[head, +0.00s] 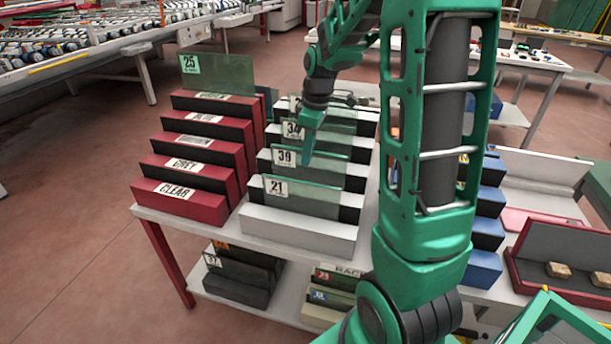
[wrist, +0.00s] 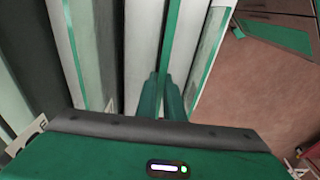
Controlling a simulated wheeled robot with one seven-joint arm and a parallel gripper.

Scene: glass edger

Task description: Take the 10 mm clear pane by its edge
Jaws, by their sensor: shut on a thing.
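Several clear, green-tinted panes stand on edge in grey-and-black slotted blocks on the rack table. The front pane (head: 305,196) bears the label 21. The pane behind it (head: 325,168) bears the label 39, and another label farther back reads about 34. My gripper (head: 307,160) reaches down at the top edge of the pane labelled 39. In the wrist view my gripper (wrist: 168,90) is shut with its two fingers around a pane's thin green top edge (wrist: 168,40). The pane looks upright in its slot. No thickness marking is legible.
Red blocks with labels such as CLEAR (head: 176,196) and GREY stand left of the panes, with a pane labelled 25 (head: 222,74) at the back. Neighbouring panes stand close on both sides of my fingers. Blue blocks (head: 487,232) and a red case (head: 560,262) are at the right.

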